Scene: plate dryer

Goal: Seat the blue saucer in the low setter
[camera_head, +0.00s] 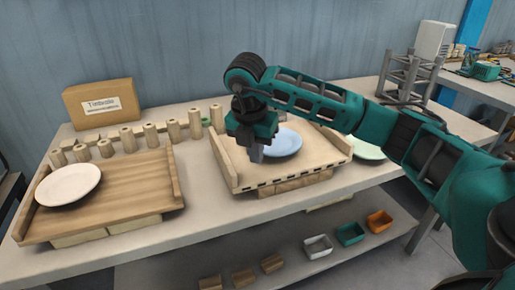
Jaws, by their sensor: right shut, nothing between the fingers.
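The blue saucer (283,143) lies on the light wooden board (235,168) in the middle of the table, and its left edge is hidden behind my gripper. My right gripper (256,155) points down over this board, just left of the saucer. Its fingers are together with nothing between them. I cannot tell whether it touches the saucer. No setter can be told apart for sure. My left gripper is not in view.
A darker wooden tray (120,192) with a cream plate (68,185) is on the left. A pale green plate (366,149) lies right of the board. Several wooden pegs (152,135) and a cardboard box (100,104) stand behind. Small bins (350,234) sit on the lower shelf.

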